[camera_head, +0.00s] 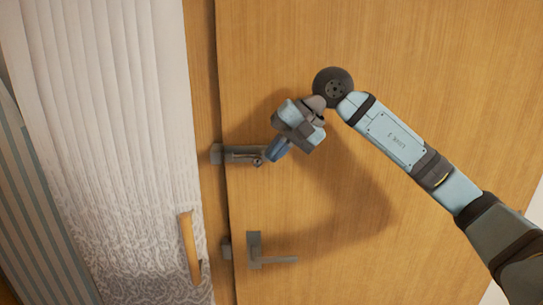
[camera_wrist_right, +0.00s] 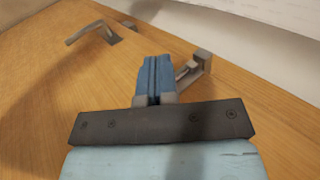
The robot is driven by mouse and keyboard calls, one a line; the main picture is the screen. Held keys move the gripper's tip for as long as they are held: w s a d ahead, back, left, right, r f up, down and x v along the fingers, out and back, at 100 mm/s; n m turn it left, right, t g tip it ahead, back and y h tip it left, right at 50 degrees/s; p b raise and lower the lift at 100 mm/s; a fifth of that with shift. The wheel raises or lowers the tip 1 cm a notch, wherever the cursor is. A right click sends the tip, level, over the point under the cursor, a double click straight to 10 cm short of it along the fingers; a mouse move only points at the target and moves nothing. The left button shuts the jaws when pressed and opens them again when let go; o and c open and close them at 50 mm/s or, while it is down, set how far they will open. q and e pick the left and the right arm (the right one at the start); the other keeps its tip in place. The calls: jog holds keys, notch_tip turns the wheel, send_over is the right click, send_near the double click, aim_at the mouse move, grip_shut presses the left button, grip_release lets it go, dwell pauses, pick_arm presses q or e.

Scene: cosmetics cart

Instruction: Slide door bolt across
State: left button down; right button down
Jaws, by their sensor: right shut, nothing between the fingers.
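The wooden door (camera_head: 400,60) fills most of the head view. The grey metal door bolt (camera_head: 240,154) is mounted at its left edge and reaches toward the frame-side piece at its left end. My right gripper (camera_head: 267,156) is shut with nothing between its fingers, its blue fingertips close to the right end of the bolt. In the right wrist view the closed blue fingers (camera_wrist_right: 154,72) point at the door, and the bolt (camera_wrist_right: 196,68) shows just to their right. I cannot tell whether the fingers touch it. My left gripper is not in view.
A grey lever handle (camera_head: 265,253) sits below the bolt; it also shows in the right wrist view (camera_wrist_right: 95,32). At left are a pale textured panel (camera_head: 110,130) and a wooden handle (camera_head: 189,248).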

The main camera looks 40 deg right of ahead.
jog(key=s+d+r+n+t+h, duration=0.1)
jog(key=d+r+h, duration=0.3)
jog(key=d+r, duration=0.2)
jog(key=shift+s+d+t+h, duration=0.15)
jog(key=shift+d+t+h, duration=0.2)
jog(key=shift+d, duration=0.75)
jog(key=w+a+f+p, duration=0.3)
jog(key=w+a+f, duration=0.2)
jog(key=w+f, duration=0.2)
notch_tip(320, 180, down, 2)
jog(key=shift+f, duration=0.15)
